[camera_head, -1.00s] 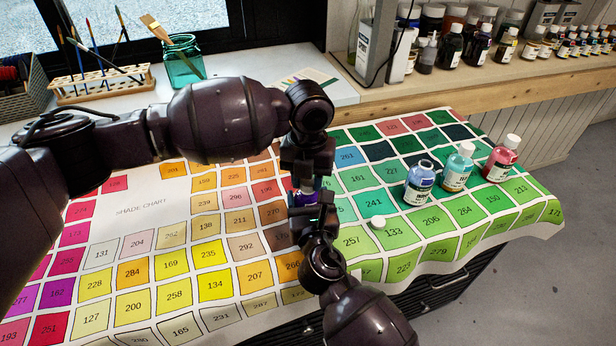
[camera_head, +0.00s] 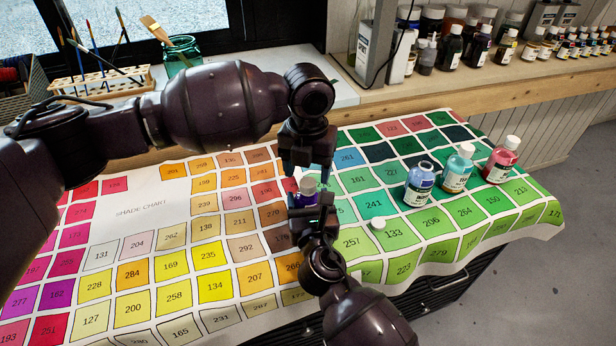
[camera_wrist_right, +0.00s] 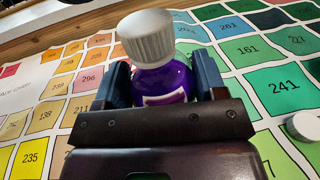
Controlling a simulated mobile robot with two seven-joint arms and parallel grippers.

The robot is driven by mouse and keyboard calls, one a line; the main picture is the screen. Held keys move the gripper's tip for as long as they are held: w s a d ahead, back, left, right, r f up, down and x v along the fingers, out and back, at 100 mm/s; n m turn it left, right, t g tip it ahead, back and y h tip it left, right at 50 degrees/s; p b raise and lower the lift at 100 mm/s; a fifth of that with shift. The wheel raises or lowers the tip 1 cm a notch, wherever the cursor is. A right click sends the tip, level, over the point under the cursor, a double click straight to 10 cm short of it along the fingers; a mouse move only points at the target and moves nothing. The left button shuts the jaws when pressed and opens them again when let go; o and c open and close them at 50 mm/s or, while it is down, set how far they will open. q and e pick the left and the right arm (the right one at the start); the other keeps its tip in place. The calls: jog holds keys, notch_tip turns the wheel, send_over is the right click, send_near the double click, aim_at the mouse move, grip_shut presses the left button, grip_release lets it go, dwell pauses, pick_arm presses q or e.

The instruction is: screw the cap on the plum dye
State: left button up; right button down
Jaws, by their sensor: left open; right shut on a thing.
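The plum dye is a small purple bottle (camera_wrist_right: 172,80) standing between the fingers of my right gripper (camera_wrist_right: 165,85). In the head view, the plum dye (camera_head: 303,199) is mostly hidden by the gripper. A white ribbed cap (camera_wrist_right: 147,38) sits on the bottle's mouth and looks slightly tilted in the wrist view; I cannot tell how tight it is. The cap also shows in the head view (camera_head: 307,185). My right gripper (camera_head: 309,205) is shut on the bottle. My left gripper (camera_head: 307,166) is open, just above the cap and apart from it.
A loose white cap (camera_head: 378,223) lies on the shade chart (camera_head: 150,215). An uncapped blue bottle (camera_head: 419,185), a capped teal bottle (camera_head: 457,170) and a capped red bottle (camera_head: 500,162) stand to the right. A brush rack (camera_head: 100,85) stands at the back left.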

pick_arm(q)
notch_tip(320, 180, up, 9)
dwell(0.3)
pick_arm(e)
jog(key=shift+c, duration=0.6)
grip_release()
jog(key=shift+s+d, duration=0.1)
jog(key=shift+s, duration=0.55)
jog(key=s, duration=0.5)
jog(key=s+d+p, duration=0.1)
jog(key=s, duration=0.2)
jog(key=shift+d, duration=0.1)
pick_arm(q)
jog(key=shift+s+r, duration=0.15)
jog(key=shift+r, duration=1.25)
pick_arm(e)
jog(key=shift+s+d, duration=0.1)
jog(key=shift+s, duration=0.6)
